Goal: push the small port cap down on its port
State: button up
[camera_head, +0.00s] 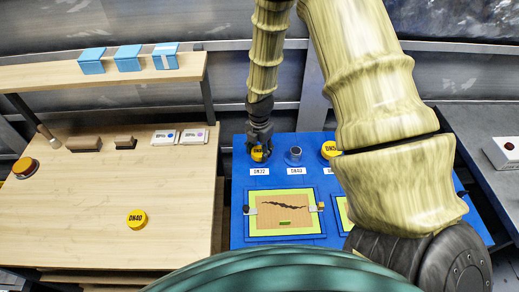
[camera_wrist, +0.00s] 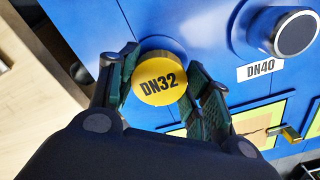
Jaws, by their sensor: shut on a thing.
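The small port cap is yellow and marked DN32 (camera_wrist: 159,81). My gripper (camera_wrist: 162,92) has its two fingers closed on either side of it in the wrist view. In the head view my gripper (camera_head: 259,147) is over the DN32 place at the upper left of the blue panel (camera_head: 238,215), and the yellow cap (camera_head: 258,156) shows just below the fingers. The port under the cap is hidden, so I cannot tell how far the cap is seated.
Right of the cap is the open DN40 port (camera_head: 295,153), also in the wrist view (camera_wrist: 293,33). Another yellow cap (camera_head: 331,150) is beyond it. A yellow DN40 cap (camera_head: 137,219) lies on the wooden table (camera_head: 70,235). Blue boxes (camera_head: 128,58) stand on the shelf.

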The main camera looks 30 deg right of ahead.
jog(key=o, duration=0.8)
jog(key=shift+r, duration=0.1)
jog(key=shift+r, duration=5.85)
jog(key=shift+r, duration=0.1)
